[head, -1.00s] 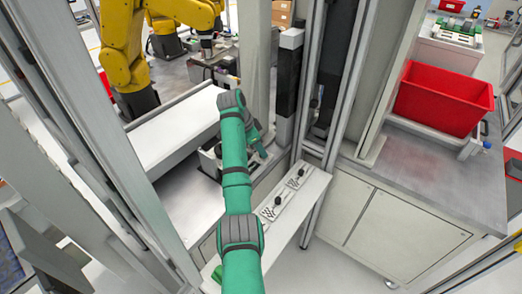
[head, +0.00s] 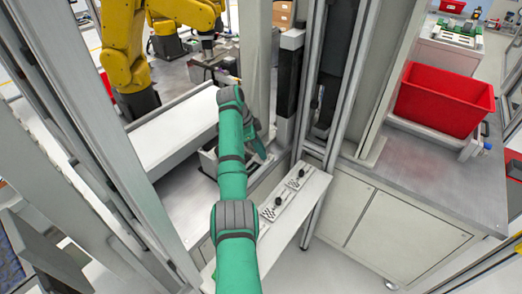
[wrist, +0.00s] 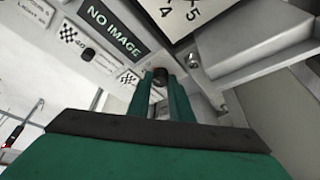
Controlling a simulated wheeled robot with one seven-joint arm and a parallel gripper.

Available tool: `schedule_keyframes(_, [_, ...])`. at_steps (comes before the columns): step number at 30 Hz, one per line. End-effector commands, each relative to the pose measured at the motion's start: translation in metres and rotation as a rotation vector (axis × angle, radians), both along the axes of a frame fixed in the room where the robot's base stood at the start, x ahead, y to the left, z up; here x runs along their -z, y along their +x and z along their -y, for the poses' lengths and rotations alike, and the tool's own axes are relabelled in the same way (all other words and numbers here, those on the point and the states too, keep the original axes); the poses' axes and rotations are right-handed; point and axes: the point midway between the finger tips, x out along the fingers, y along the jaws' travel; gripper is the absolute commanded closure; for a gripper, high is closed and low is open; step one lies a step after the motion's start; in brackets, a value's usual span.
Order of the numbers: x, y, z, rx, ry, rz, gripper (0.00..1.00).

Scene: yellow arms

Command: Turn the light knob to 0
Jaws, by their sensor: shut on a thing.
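In the wrist view, my gripper (wrist: 160,88) has its two green fingers on either side of a small dark round knob (wrist: 159,76) and is shut on it. The knob's scale and label are mostly hidden by the fingers, so I cannot read its setting or confirm it is the light knob. A second dark knob (wrist: 87,54) sits to the left on the same pale panel (wrist: 100,72), beside a checkered marker. In the head view, the end of my green arm reaches down by the frame post, and the fingertips are not clearly visible.
A dark "NO IMAGE" screen (wrist: 115,29) and a white plate with digits (wrist: 195,18) lie close to the fingers. In the head view, a narrow white shelf (head: 287,217) carries dark fittings, a red bin (head: 444,98) stands right, and a yellow robot arm (head: 122,45) stands left.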

Motion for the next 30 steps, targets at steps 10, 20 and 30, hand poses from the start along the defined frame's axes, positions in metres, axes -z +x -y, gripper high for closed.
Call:
schedule_keyframes(10, [0.000,0.000,0.000,0.000,0.000,0.000,0.62])
schedule_keyframes(20, [-0.020,0.000,-0.008,-0.002,0.000,0.004,0.62])
schedule_keyframes(30, [-0.078,-0.003,-0.032,-0.002,0.001,0.002,0.62])
